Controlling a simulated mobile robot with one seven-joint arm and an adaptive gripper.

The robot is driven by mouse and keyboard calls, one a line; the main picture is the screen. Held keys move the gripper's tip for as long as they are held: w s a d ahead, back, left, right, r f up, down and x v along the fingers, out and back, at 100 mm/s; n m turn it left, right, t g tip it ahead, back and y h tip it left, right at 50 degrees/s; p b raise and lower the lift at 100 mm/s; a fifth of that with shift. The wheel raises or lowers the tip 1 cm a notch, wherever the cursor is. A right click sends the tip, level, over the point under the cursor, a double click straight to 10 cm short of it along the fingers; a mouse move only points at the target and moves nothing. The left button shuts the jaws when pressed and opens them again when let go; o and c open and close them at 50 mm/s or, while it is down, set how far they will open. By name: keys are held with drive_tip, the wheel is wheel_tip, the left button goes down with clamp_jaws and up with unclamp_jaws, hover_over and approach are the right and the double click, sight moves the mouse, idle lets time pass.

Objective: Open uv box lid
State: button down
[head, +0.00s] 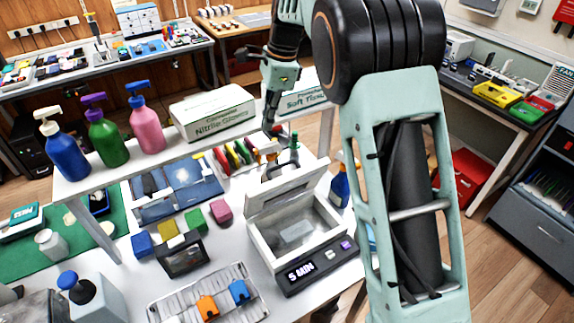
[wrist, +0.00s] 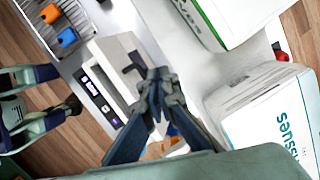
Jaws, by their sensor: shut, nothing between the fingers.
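The UV box (head: 262,250) is a small white box with a dark front panel and lit display, on the white table in the head view. Its lid (head: 287,190) is raised at the back edge and tilted up, so the inside shows. A flat grey patch lies on the box floor. My gripper (head: 270,126) is behind and above the lid, pointing down. In the wrist view my gripper (wrist: 153,74) has its fingertips together and empty, beside the UV box (wrist: 108,85) and its lid (wrist: 126,58). I cannot tell whether they touch the lid.
A nitrile gloves box (head: 212,112) and a soft tissue box (head: 303,98) stand on the raised shelf near my gripper. Pump bottles (head: 107,137) stand at the shelf's left. Coloured blocks (head: 195,220) and a grey tray (head: 180,305) lie left of the UV box.

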drive_tip(key=s+m+t+y, duration=0.1)
drive_tip(key=s+m+y, duration=0.1)
drive_tip(key=m, duration=0.1)
drive_tip(key=m+t+b, duration=0.3)
drive_tip(key=m+t, duration=0.3)
drive_tip(key=m, duration=0.6)
approach(290, 174)
drive_tip(key=w+r, duration=0.2)
drive_tip(key=shift+g, duration=0.3)
drive_tip(key=b+x, duration=0.2)
drive_tip(key=x, duration=0.1)
drive_tip(key=b+x, duration=0.4)
drive_tip(key=x, duration=0.1)
drive_tip(key=shift+s+a+f+b, duration=0.2)
drive_tip(key=shift+a+f+b, duration=0.1)
drive_tip(key=shift+f+b, duration=0.1)
drive_tip(key=shift+b+x, duration=0.5)
drive_tip(key=shift+x, duration=0.35)
drive_tip(key=shift+w+r, duration=0.1)
drive_tip(key=shift+w, duration=0.05)
